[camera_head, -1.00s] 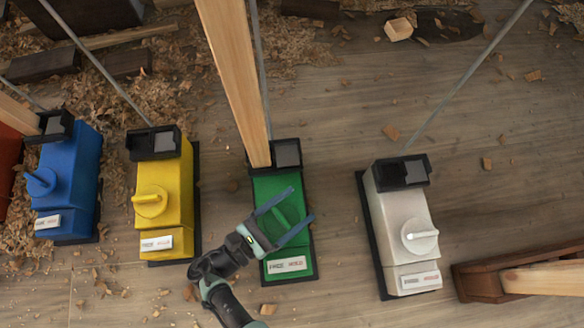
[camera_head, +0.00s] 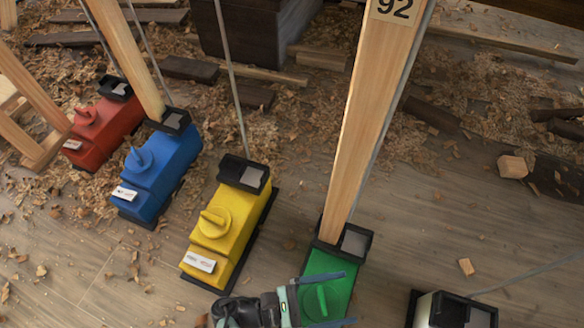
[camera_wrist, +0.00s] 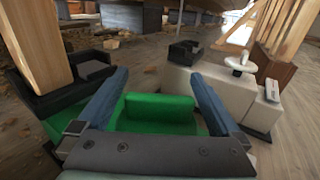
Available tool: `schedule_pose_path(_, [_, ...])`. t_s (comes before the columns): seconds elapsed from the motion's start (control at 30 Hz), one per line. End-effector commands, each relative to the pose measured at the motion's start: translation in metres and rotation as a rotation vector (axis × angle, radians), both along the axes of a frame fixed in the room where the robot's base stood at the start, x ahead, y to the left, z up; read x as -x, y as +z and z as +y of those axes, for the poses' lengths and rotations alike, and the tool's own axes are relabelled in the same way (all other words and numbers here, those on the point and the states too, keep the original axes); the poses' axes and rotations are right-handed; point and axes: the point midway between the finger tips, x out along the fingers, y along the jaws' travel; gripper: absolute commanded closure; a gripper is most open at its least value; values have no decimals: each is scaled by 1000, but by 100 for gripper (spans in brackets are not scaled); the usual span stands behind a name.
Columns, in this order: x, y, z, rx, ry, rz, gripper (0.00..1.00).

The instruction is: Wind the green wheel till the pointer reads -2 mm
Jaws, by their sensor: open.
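The green box (camera_head: 330,263) stands on the floor at the lower middle of the head view, with a black bracket (camera_head: 352,240) at its far end. Its green wheel (camera_head: 321,299) has a raised ridge. My gripper (camera_head: 350,298) is open, with one finger on either side of the wheel and apart from each other; whether they touch it I cannot tell. In the wrist view, green surface (camera_wrist: 160,108) shows between the open fingers. The pointer and its scale do not show. The box's near end and label are hidden or out of frame.
Yellow (camera_head: 229,223), blue (camera_head: 158,168) and red (camera_head: 103,122) boxes with wheels stand to the left. A white box (camera_head: 435,309) is at the right; its wheel (camera_wrist: 240,65) shows in the wrist view. A post marked 92 (camera_head: 365,110) rises from the green box. Shavings litter the floor.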

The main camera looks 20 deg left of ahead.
Motion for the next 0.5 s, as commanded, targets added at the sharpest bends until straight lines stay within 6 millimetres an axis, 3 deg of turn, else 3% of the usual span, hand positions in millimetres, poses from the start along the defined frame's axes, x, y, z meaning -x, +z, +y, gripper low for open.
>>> schedule_pose_path(0.17, [5,1,11,-1,3,0,0])
schedule_pose_path(0.5, [39,2,72,3,7,-3,0])
